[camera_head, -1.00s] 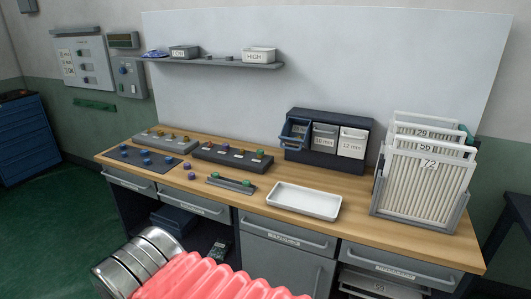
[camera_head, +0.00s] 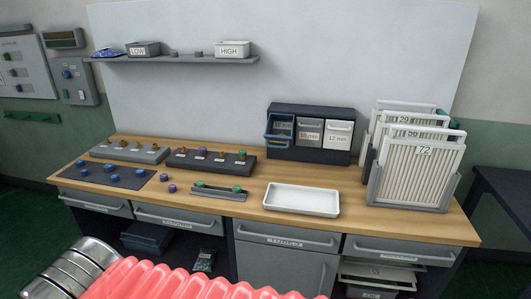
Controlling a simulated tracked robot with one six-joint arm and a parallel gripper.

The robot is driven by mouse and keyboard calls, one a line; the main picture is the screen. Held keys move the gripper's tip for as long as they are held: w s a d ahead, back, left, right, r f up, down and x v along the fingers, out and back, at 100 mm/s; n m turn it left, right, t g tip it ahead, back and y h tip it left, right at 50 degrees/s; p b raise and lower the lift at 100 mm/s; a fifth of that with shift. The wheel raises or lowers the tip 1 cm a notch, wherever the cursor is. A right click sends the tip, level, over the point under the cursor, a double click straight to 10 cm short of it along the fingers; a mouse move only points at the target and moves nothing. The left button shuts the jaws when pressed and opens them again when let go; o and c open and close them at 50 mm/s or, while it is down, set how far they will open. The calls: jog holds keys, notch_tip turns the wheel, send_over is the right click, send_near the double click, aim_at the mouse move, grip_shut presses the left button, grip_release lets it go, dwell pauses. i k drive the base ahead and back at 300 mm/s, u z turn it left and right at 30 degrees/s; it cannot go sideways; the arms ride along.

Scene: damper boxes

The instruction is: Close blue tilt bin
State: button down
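The blue tilt bin (camera_head: 280,130) is the left one of three bins in a dark rack (camera_head: 310,112) at the back of the bench. It is tilted forward and open at the top. Beside it stand a grey bin (camera_head: 309,132) labelled 10 mm and a white bin (camera_head: 339,135) labelled 12 mm, both looking closed. My gripper is not in view; only a red ribbed part and silver rings, which look like part of my arm, show at the bottom left, well short of the bench.
A white tray (camera_head: 302,200) lies in front of the rack. A stand of framed filters (camera_head: 415,155) is at the right. Several knobs on strips and a mat (camera_head: 108,175) fill the left. A shelf (camera_head: 175,60) hangs above. Bare wood lies between tray and rack.

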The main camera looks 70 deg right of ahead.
aim_at(277, 124)
jog(key=z, duration=0.25)
jog(key=i, duration=0.7)
jog(key=z, duration=0.95)
jog(key=i, duration=0.8)
jog(key=z, duration=0.55)
